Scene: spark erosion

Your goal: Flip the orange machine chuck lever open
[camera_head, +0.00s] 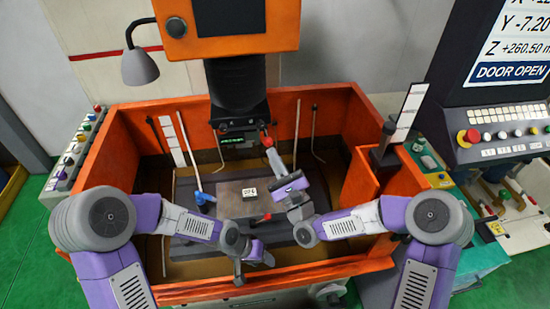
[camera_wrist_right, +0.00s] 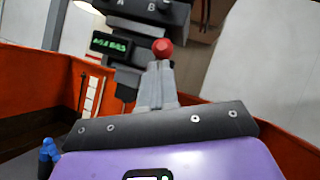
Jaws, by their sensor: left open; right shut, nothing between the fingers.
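The machine chuck (camera_head: 240,130) hangs under the black spindle column, with a small green-lit display on it. Its lever ends in a red-orange ball knob (camera_head: 266,140); the knob also shows in the right wrist view (camera_wrist_right: 162,47), just beyond the fingertips. My right gripper (camera_head: 270,150) points up toward the chuck, its grey fingers shut and empty (camera_wrist_right: 157,75). Its tips are at or close to the knob; I cannot tell whether they touch it. The fingers hide most of the lever arm. My left gripper (camera_head: 240,276) is open and empty, low over the front of the tank.
An orange-walled tank (camera_head: 122,150) surrounds the work area. Inside, a plate with a white block (camera_head: 249,192), a blue nozzle (camera_head: 198,190) and a small red lever (camera_head: 258,218) sit low. A control panel (camera_head: 500,130) stands at the right.

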